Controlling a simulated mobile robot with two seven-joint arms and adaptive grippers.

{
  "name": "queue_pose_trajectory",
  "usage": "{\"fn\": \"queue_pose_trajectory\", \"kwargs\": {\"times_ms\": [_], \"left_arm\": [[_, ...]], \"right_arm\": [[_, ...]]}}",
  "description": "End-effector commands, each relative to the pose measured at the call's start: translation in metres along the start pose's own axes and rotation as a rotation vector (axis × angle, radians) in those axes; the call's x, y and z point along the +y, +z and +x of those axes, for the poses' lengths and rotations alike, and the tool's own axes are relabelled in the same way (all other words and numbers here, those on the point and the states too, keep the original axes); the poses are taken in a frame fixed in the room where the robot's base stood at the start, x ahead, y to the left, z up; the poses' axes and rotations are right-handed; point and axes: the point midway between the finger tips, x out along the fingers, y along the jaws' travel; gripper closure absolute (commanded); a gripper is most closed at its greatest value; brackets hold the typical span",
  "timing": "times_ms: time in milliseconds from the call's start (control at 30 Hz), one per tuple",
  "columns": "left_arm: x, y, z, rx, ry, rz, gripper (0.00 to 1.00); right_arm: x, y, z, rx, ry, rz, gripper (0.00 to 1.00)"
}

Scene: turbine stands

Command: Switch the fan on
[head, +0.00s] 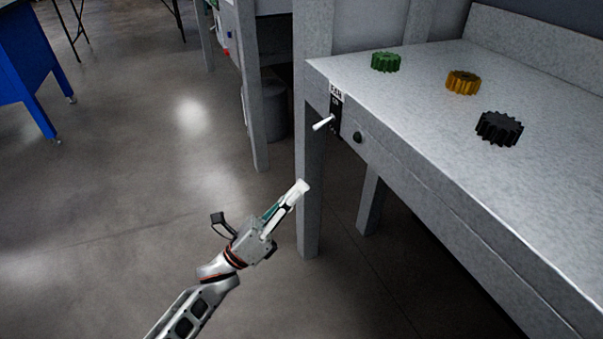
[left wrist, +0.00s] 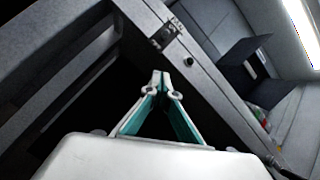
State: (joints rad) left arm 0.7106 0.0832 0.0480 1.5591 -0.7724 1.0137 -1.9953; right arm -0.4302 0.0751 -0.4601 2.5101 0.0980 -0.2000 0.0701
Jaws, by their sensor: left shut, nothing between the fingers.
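The fan switch is a dark plate (head: 335,120) under a small label marked FAN (head: 336,91), on the front of the grey table near its left corner. Its white lever (head: 322,124) sticks out to the left and slightly down in the head view. My left gripper (head: 303,186) is shut and empty, below and a little left of the lever, apart from it. In the left wrist view the closed fingertips (left wrist: 161,79) point toward the table edge, with the switch plate (left wrist: 163,37) beyond them. My right gripper is not in view.
A black knob (head: 357,137) sits right of the switch. Green (head: 385,62), yellow (head: 463,82) and black (head: 499,128) gears lie on the grey tabletop (head: 420,100). A table leg (head: 309,210) stands beside my gripper. The floor to the left is clear up to a blue table (head: 27,62).

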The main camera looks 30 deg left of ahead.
Motion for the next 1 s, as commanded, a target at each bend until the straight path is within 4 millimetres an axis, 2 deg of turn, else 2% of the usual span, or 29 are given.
{"fn": "queue_pose_trajectory", "kwargs": {"times_ms": [467, 533, 700, 1000], "left_arm": [[-0.001, 0.001, 0.092, -0.002, -0.003, 0.001, 1.00], [-0.001, 0.016, 0.092, 0.000, -0.002, 0.005, 1.00], [-0.001, 0.033, 0.096, 0.000, -0.002, 0.002, 1.00], [0.000, 0.039, 0.096, 0.000, 0.001, 0.000, 1.00]], "right_arm": [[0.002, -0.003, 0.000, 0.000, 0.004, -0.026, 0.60], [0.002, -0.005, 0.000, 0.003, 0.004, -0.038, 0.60], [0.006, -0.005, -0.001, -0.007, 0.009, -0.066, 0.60], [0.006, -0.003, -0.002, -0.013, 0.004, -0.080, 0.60]]}}
